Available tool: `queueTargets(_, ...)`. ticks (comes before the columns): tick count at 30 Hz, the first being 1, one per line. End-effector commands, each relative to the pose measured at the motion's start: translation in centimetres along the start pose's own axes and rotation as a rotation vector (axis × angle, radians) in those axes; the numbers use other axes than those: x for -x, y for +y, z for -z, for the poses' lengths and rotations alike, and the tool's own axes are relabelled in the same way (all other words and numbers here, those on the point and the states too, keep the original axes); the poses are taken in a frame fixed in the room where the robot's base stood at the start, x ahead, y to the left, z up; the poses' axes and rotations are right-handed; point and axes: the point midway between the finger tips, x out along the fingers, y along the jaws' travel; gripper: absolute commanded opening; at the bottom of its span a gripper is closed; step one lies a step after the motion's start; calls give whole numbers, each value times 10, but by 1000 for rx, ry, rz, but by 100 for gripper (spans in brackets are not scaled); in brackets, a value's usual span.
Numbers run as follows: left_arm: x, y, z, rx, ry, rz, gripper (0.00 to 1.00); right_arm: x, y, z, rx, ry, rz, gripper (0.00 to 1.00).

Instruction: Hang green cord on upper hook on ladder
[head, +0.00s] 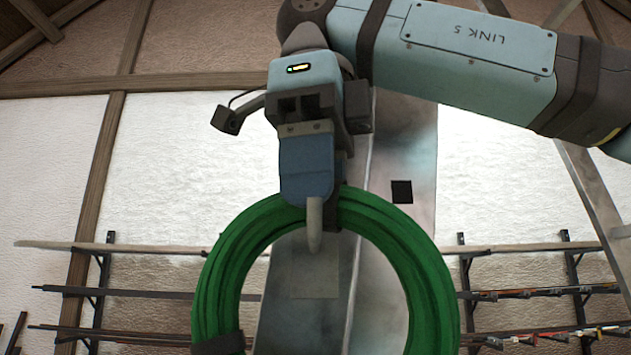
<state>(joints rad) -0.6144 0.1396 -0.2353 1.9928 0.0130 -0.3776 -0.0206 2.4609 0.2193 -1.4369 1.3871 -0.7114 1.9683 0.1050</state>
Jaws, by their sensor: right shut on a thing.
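The green cord (395,240) is a thick coil with a dark band (219,344) at its lower left. It hangs below my right gripper (318,205), which is shut on the top of the coil. The lower part of the coil is cut off by the picture's bottom edge. A short pale grey rounded piece (314,228) shows in front of the coil's top, just below the blue finger; I cannot tell whether it belongs to the gripper or is a hook. No upper hook can be made out clearly. A slanted grey rail (592,185) at the right edge may be part of the ladder. My left gripper is out of view.
A tall grey panel (400,150) with a small black square (401,191) stands behind the coil. Wall racks with long laths (140,293) run along the left and another rack (540,292) is at the right. Timber beams cross the wall and roof.

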Motion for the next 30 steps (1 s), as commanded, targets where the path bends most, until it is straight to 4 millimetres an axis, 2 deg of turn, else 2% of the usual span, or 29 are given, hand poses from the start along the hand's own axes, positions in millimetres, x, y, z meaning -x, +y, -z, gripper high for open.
queueTargets(1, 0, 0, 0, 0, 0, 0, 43, 1, 0, 0, 0, -1, 0, 0)
queueTargets(2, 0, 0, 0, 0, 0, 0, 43, 1, 0, 0, 0, -1, 0, 44)
queueTargets(5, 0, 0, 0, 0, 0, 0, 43, 1, 0, 0, 0, -1, 0, 67)
queueTargets(6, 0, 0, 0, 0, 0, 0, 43, 1, 0, 0, 1, -1, 0, 70)
queueTargets(30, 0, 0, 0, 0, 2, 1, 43, -3, 2, -1, 6, 7, -1, 70)
